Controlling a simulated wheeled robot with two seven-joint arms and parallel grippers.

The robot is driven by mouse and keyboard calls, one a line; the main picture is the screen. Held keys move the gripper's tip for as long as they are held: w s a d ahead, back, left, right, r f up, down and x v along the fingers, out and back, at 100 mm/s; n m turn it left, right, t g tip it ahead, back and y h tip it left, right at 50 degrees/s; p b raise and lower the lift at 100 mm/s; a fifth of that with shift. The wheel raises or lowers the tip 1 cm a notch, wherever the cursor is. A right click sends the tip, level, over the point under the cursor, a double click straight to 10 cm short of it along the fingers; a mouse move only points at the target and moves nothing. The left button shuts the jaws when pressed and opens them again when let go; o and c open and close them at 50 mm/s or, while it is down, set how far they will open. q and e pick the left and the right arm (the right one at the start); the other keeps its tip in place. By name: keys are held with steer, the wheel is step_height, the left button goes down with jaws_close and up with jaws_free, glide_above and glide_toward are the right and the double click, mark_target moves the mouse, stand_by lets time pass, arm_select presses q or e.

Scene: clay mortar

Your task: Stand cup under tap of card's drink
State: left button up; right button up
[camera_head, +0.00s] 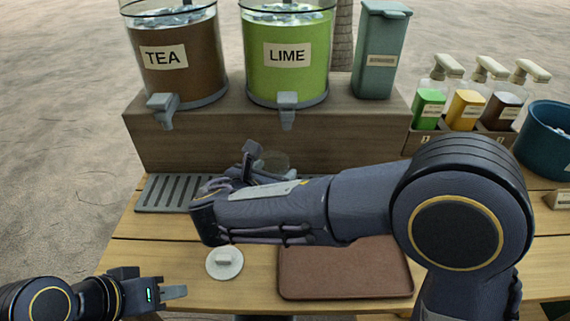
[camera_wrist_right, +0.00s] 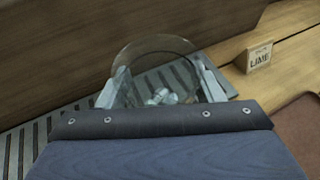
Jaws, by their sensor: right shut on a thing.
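A small card reading LIME (camera_wrist_right: 260,57) stands on the table in the right wrist view; my arm hides it in the head view. The green LIME dispenser (camera_head: 287,60) has a grey tap (camera_head: 287,108). The brown TEA dispenser (camera_head: 178,60) has its tap (camera_head: 161,110) further left. My right gripper (camera_wrist_right: 166,86) is shut on a clear cup (camera_wrist_right: 155,60) with ice in it. In the head view the cup (camera_head: 274,161) shows below and slightly left of the LIME tap, partly hidden by my gripper. My left gripper (camera_head: 170,292) is low at the left, away from the cup.
A slotted drip tray (camera_head: 165,194) lies before the wooden riser (camera_head: 200,140); whether the cup touches it is unclear. A white lid (camera_head: 224,262) and brown tray (camera_head: 345,285) are nearer. A canister (camera_head: 380,50), pump bottles (camera_head: 465,108) and blue tub (camera_head: 545,140) stand right.

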steer(key=shift+b+x, duration=0.65)
steer(key=shift+x, duration=3.6)
steer(key=shift+f, duration=0.25)
steer(key=shift+f, duration=0.15)
steer(key=o, duration=1.1)
steer(key=shift+d, duration=0.1)
